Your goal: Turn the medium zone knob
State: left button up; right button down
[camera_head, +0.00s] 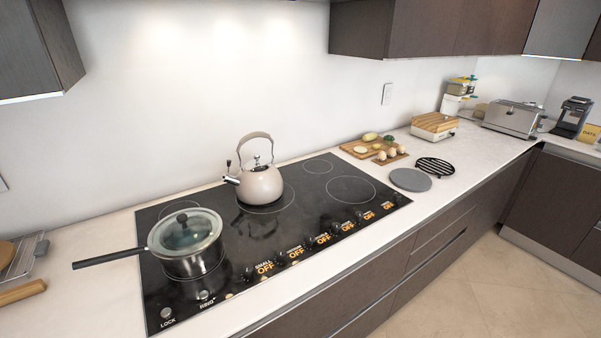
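The black glass cooktop (225,260) is set in the pale counter. A row of dark knobs runs along its front edge, each beside an orange OFF label. The nearest label (264,267) reads SMALL above OFF. The small words above the other labels, including the second one (295,253) and the third one (322,239), are too small to read surely, so I cannot tell which knob is the medium zone knob. Neither of my grippers is in view.
A lidded pot (189,257) stands at the cooktop's left, its long handle (108,258) pointing left. A kettle (260,186) stands at the back middle. A grey round plate (410,180) and a black trivet (435,167) lie on the counter to the right. The front knob row is unobstructed.

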aim_at(280, 254)
jog(key=l+z, duration=0.1)
jog(key=l, duration=0.75)
jog(key=i+l+z, duration=0.15)
jog(key=l, duration=0.7)
